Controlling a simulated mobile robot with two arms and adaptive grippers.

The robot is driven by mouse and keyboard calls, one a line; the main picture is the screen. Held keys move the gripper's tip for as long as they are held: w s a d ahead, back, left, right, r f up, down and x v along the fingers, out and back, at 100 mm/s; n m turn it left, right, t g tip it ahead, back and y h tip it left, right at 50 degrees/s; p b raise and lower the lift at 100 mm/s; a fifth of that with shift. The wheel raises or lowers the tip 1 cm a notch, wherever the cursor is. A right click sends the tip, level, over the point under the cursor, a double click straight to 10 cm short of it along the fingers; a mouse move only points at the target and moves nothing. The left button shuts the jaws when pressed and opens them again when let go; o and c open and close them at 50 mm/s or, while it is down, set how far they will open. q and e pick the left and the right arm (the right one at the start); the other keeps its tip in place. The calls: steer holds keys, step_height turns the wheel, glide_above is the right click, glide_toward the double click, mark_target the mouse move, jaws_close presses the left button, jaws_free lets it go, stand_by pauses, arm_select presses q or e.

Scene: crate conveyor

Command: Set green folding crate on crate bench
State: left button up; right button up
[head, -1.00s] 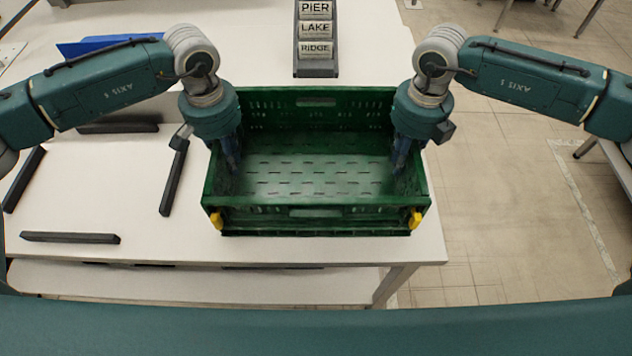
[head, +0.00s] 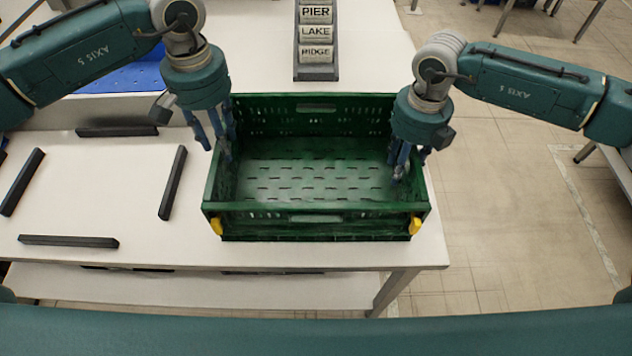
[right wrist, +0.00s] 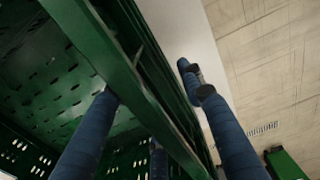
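The green folding crate (head: 318,218), with yellow latches at its front corners, stands upright and unfolded on the right part of the white bench (head: 110,195). It looks empty. My left gripper (head: 216,142) is open at the top of the crate's left wall, its blue fingers spread and partly above the rim. My right gripper (head: 408,165) is at the right wall. In the right wrist view its fingers (right wrist: 150,88) are apart, with the crate's green rim (right wrist: 120,75) between them; I see no grip on it.
Black bars (head: 172,183) lie on the bench left of the crate. A blue tray (head: 125,78) lies behind my left arm. A grey rack with PIER, LAKE and RIDGE labels (head: 316,40) stands behind the crate. Open floor (head: 510,200) lies to the right.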

arm_select(q)
step_height(320, 180, up, 3)
steer(key=shift+r, duration=0.35)
arm_select(e)
steer(key=shift+r, duration=0.2)
step_height(320, 180, up, 12)
steer(key=shift+f, duration=0.2)
